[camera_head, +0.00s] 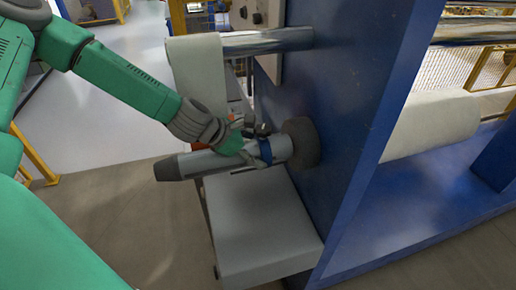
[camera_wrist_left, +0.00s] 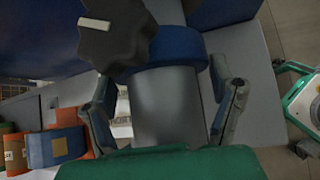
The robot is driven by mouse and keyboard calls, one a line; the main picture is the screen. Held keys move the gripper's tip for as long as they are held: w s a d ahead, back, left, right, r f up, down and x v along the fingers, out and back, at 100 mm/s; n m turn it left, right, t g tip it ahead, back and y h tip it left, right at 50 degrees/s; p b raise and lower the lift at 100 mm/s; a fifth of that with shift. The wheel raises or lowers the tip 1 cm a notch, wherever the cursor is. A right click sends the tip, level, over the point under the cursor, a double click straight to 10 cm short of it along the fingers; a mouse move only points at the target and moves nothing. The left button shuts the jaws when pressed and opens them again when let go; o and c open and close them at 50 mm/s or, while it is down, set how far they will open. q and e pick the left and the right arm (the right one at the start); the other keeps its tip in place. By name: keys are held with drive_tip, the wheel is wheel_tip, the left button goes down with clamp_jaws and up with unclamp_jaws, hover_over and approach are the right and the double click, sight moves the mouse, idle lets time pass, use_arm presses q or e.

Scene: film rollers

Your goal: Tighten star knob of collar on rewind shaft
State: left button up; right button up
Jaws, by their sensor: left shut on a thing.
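The rewind shaft (camera_head: 205,163) is a thick grey bar reaching left from the blue machine frame; it also shows in the left wrist view (camera_wrist_left: 166,110). A blue collar (camera_wrist_left: 178,49) sits around it, also seen in the head view (camera_head: 265,152). The dark star knob (camera_wrist_left: 115,38), with a pale mark, stands out from the collar. My left gripper (camera_head: 248,138) is at the collar, its fingers on either side of the shaft in the left wrist view (camera_wrist_left: 165,85). It is shut on the collar; the exact contact is partly hidden. My right gripper is not in view.
The blue frame (camera_head: 345,110) rises right of the collar, with a dark round flange (camera_head: 302,142) at the shaft's base. A grey box (camera_head: 255,225) lies below the shaft. A pale film web (camera_head: 197,75) hangs from a metal roller (camera_head: 268,40) above. Floor is clear at left.

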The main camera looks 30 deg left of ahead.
use_arm(q)
drive_tip(key=o, duration=1.7)
drive_tip(key=shift+w+a, duration=0.1)
drive_tip(key=shift+a, duration=0.25)
drive_tip(key=shift+w+d, duration=0.2)
drive_tip(key=shift+d, duration=0.35)
drive_tip(key=shift+s+r, duration=0.3)
drive_tip(key=shift+r, duration=0.15)
drive_tip(key=v, duration=0.8)
drive_tip(key=shift+a, duration=0.45)
drive_tip(key=shift+s+r, duration=0.7)
drive_tip(key=shift+r, duration=0.05)
drive_tip(key=shift+s+a+r, duration=0.1)
drive_tip(key=shift+s+a, duration=0.1)
drive_tip(key=shift+a, duration=0.5)
drive_tip(key=shift+d, duration=0.1)
